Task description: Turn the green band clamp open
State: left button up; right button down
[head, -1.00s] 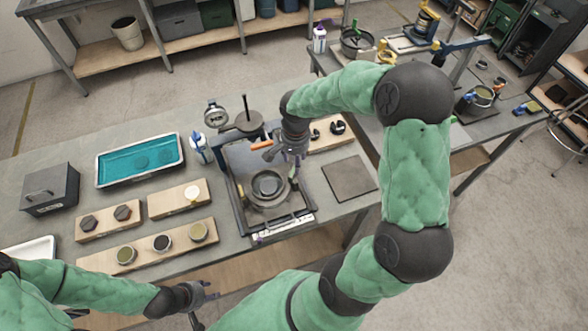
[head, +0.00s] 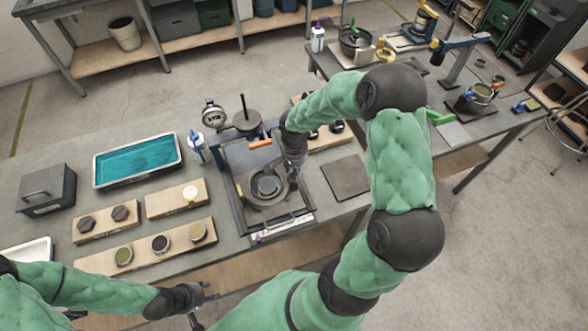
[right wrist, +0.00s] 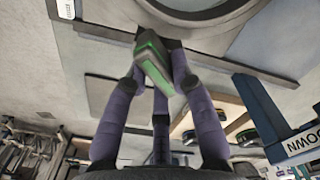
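The green band clamp lever (right wrist: 152,60) shows in the right wrist view as a short green and grey bar. It lies between the fingers of my right gripper (right wrist: 160,62), which look shut on it. In the head view my right gripper (head: 292,168) is down at the right side of the round dark ring fitting (head: 266,187) in the framed tray (head: 244,216). It hides most of the lever there. The ring's rim (right wrist: 200,8) shows at the top of the wrist view. My left gripper (head: 209,291) appears open and empty, in front of the table's front edge.
A blue bottle (head: 197,147), a dial gauge (head: 213,115) and a post with a dark disc (head: 247,120) stand behind the tray. A wooden block with dark parts (head: 336,127) lies close behind my right gripper. A flat dark plate (head: 346,177) lies to the right.

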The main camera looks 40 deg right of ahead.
jog(key=shift+n, duration=0.3)
jog(key=n, duration=0.3)
jog(key=shift+w+b, duration=0.15)
jog(key=shift+b, duration=0.15)
jog(key=shift+w+n, duration=0.1)
jog(key=shift+n, duration=2.1)
jog(key=c, duration=1)
grip_release()
jog(key=shift+c, duration=0.2)
